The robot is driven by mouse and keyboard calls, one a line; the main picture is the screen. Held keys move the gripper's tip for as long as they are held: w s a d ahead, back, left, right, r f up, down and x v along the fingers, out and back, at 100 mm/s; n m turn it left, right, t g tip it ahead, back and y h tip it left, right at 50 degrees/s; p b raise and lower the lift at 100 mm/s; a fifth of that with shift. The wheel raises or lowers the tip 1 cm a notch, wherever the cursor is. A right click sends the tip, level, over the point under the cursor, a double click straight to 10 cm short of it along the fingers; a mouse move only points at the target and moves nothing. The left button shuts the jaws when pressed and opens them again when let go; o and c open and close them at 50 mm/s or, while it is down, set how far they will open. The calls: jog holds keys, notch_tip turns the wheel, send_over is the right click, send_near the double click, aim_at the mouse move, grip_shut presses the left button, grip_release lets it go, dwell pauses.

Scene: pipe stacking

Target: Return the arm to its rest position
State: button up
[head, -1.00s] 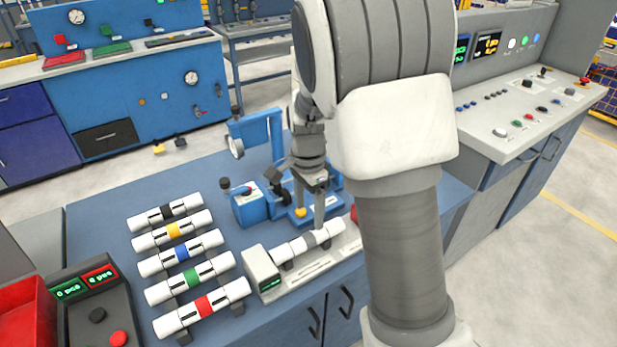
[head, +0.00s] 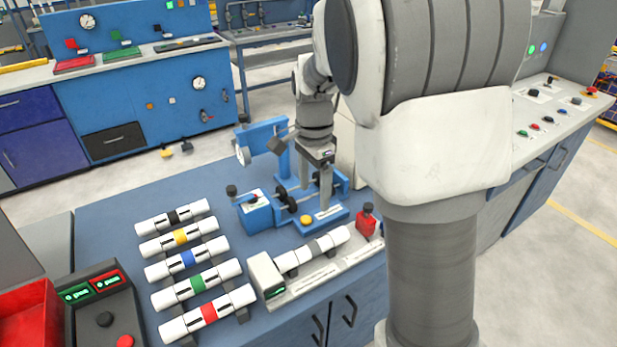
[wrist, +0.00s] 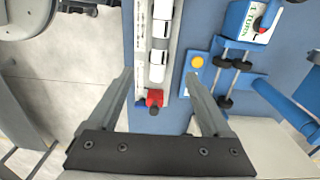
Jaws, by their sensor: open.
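My gripper (head: 326,208) hangs from my arm above the blue workbench (head: 110,240), in front of the blue fixture with a dial gauge (head: 285,192). In the wrist view my gripper (wrist: 159,78) is open, its two fingers wide apart with nothing held between them. A white pipe with a grey band (head: 314,249) lies on a light grey cradle device near the bench's front edge. The pipe also shows in the wrist view (wrist: 160,37), ahead of the fingers and apart from them. My arm hides part of the bench's right side.
Several white pipes with coloured bands, one red-banded (head: 208,312), lie on a rack at left. A black box with displays (head: 100,300) and red bin (head: 27,312) are front left. A control console (head: 560,120) stands at right.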

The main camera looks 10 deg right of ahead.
jog(key=s+r+n+t, duration=0.2)
jog(key=s+r+n, duration=0.2)
jog(key=s, duration=0.3)
jog(key=s+r+n+t+p, duration=0.1)
jog(key=s+r+n+t, duration=0.1)
jog(key=s+r+n, duration=0.2)
jog(key=s+r+n+t+p, duration=0.1)
jog(key=s+r+n, duration=0.3)
jog(key=s, duration=0.6)
jog(key=shift+a+r+n+t, duration=0.2)
jog(key=shift+n+t, duration=0.2)
jog(key=shift+n, duration=0.8)
jog(key=c, duration=0.5)
jog(key=shift+a, duration=0.15)
